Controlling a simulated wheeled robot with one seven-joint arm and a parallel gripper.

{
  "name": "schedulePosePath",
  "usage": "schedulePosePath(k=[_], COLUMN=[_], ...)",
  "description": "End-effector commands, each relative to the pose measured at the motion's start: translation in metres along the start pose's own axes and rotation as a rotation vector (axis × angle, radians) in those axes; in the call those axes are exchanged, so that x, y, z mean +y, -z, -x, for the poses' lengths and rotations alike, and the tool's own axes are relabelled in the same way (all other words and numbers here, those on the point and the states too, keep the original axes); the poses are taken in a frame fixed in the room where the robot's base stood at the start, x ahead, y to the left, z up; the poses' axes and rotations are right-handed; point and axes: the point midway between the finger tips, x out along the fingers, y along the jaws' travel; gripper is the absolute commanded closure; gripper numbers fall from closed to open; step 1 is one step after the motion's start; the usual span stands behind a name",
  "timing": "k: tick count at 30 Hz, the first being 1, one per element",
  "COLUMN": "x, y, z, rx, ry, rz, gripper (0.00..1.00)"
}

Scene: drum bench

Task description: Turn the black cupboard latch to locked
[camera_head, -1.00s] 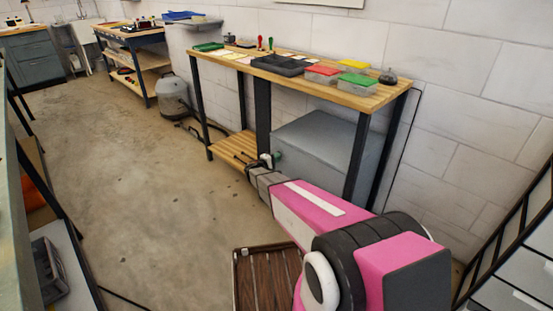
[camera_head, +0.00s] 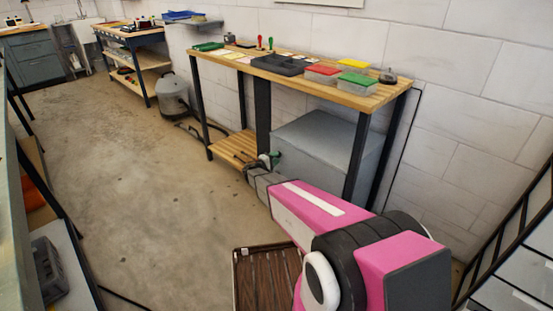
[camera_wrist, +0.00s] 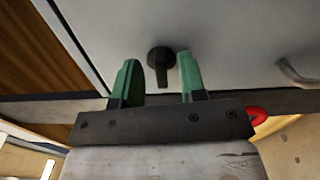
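The black latch (camera_wrist: 160,62) is a round knob with a short bar on the light grey cupboard face. In the wrist view its bar points toward my gripper. My gripper (camera_wrist: 158,75) has two green fingers, spread apart, one on each side of the latch with a gap to both. In the head view my gripper (camera_head: 270,160) is at the grey cupboard (camera_head: 325,148) under the wooden bench; the latch is hidden there.
A curved metal handle (camera_wrist: 297,74) is on the cupboard face right of the latch. The wooden bench (camera_head: 345,96) with trays and boxes stands above the cupboard. A wooden lower shelf (camera_head: 232,150) lies left of it. A brown slatted crate (camera_head: 268,278) is on the floor.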

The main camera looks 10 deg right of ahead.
Motion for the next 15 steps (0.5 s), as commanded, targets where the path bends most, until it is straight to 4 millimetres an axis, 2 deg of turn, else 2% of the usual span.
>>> schedulePosePath(k=[9,15], x=[0.000,0.000], y=[-0.001,-0.001], z=[0.060,0.087], rx=[0.001,0.000], ry=[0.000,0.000], rz=[0.001,0.000], gripper=[0.62,0.62])
